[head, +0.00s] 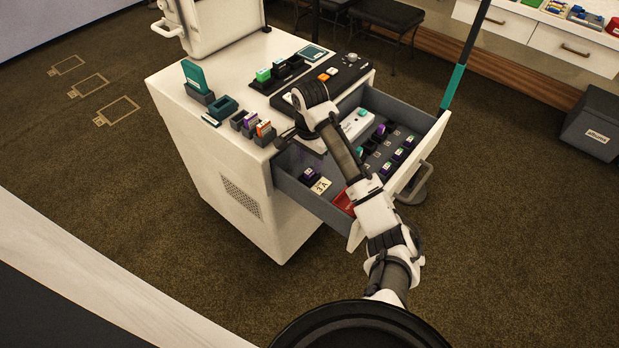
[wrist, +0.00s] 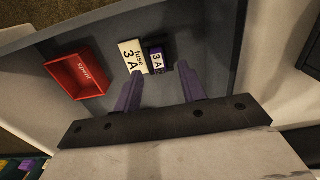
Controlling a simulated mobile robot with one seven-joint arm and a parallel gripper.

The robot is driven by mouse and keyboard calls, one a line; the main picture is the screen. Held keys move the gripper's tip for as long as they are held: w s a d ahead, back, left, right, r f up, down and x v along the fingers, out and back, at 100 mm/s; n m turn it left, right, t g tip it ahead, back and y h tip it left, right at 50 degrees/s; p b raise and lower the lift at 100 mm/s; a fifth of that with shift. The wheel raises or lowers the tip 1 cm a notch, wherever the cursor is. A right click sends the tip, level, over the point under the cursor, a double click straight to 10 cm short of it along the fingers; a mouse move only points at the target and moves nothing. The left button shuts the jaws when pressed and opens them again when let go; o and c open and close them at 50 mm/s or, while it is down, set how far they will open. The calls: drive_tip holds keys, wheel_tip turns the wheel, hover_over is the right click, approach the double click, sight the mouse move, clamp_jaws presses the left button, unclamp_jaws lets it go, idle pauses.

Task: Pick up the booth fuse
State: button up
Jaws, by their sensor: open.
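A small dark purple fuse (wrist: 156,59) with a white 3 A label lies on the grey drawer floor, close beside a cream card (wrist: 133,57) reading "fuse 3 A". In the head view the fuse (head: 310,174) is at the near left of the open drawer (head: 288,187), with the card (head: 321,186) next to it. My gripper (wrist: 160,71) is open, its two purple fingers pointing towards the fuse. In the wrist view the fuse shows just beyond and between the fingertips, with nothing held. In the head view my arm hides part of the drawer.
A red bin (wrist: 78,74) with lettering sits beside the card. Several more purple-marked fuses (head: 398,154) stand in the drawer's right part. The white cabinet top (head: 190,73) holds coloured blocks in holders and a dark control panel. Drawer walls surround the fuse.

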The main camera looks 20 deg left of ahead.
sight(310, 170)
wheel_tip(310, 170, down, 3)
drive_tip(key=shift+d+f, duration=0.1)
clamp_jaws()
idle(0.4)
